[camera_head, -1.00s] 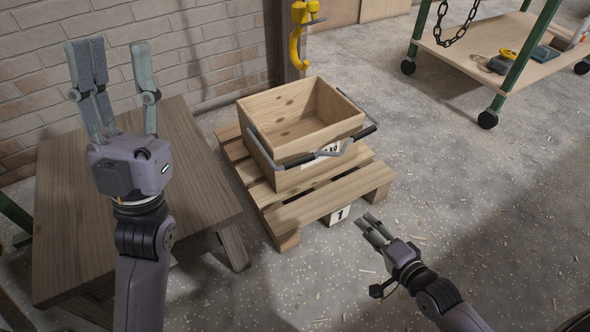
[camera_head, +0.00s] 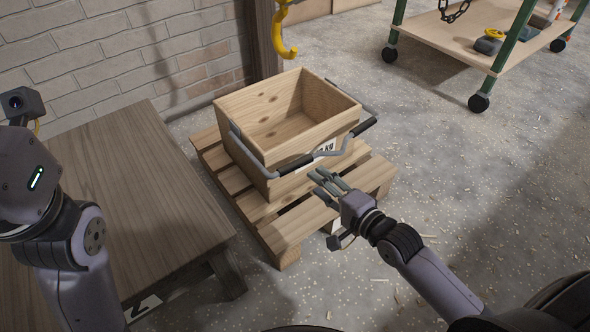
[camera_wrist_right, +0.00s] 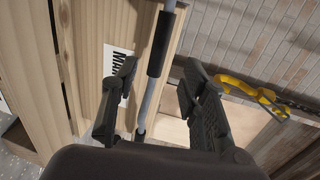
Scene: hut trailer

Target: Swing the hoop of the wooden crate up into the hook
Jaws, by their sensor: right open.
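The open wooden crate (camera_head: 285,118) stands upright on a pallet. Its grey metal hoop (camera_head: 331,153) with black grips lies low, around the crate's front near the rim. The yellow hook (camera_head: 285,40) hangs above and behind the crate, its top cut off. My right gripper (camera_head: 325,184) is open and empty, just in front of the hoop's middle. In the right wrist view, the hoop (camera_wrist_right: 148,103) runs through the gap between the open fingers (camera_wrist_right: 160,95), not clasped; the hook (camera_wrist_right: 240,88) shows at right. My left gripper's housing (camera_head: 25,185) is at the left edge, fingers out of frame.
The pallet (camera_head: 283,232) lies on a concrete floor strewn with wood chips. A wooden table (camera_head: 150,190) stands left of it, near a brick wall. A wooden post (camera_head: 267,45) rises behind the crate. A wheeled cart (camera_head: 455,40) stands at the back right. The right floor is clear.

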